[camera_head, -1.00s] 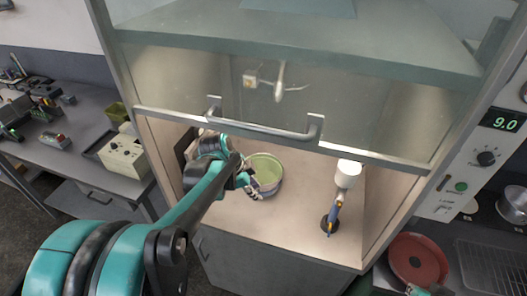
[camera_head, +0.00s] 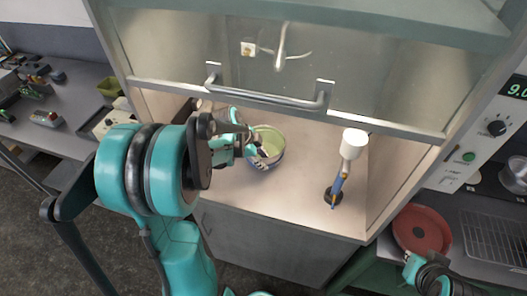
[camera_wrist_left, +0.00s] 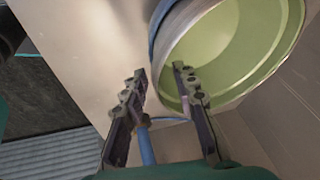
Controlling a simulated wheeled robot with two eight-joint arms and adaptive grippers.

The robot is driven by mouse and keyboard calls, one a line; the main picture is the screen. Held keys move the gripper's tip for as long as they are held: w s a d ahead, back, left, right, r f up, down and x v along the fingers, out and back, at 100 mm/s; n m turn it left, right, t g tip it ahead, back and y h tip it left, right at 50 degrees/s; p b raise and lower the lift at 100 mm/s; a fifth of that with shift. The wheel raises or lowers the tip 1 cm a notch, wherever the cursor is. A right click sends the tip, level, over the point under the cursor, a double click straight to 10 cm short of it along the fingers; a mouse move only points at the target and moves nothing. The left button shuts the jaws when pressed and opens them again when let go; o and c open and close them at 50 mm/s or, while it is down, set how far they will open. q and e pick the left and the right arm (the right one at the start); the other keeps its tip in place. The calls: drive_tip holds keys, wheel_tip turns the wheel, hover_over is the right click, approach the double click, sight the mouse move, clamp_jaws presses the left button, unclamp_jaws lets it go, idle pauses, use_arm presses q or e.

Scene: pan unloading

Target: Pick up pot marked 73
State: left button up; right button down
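A round pot (camera_head: 270,140) with a pale green inside stands on the floor of a fume hood. No number on it can be read. In the left wrist view the pot (camera_wrist_left: 235,45) fills the upper right, its rim tilted to the camera. My left gripper (camera_head: 257,158) is at the pot's near left side. In the left wrist view its fingers (camera_wrist_left: 160,76) are apart, with nothing clamped between them. One finger overlaps the pot's opening and the other is outside the rim; contact cannot be told. Part of my right arm's end (camera_head: 432,274) shows at the lower right.
The hood's raised glass sash has a metal handle (camera_head: 265,100) above the pot. A blue-handled tool with a white cup (camera_head: 354,144) stands right of the pot. A red pan (camera_head: 421,230) lies on the right bench. The hood floor in front is bare.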

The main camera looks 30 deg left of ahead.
use_arm(q)
drive_tip(key=shift+r, duration=0.1)
clamp_jaws()
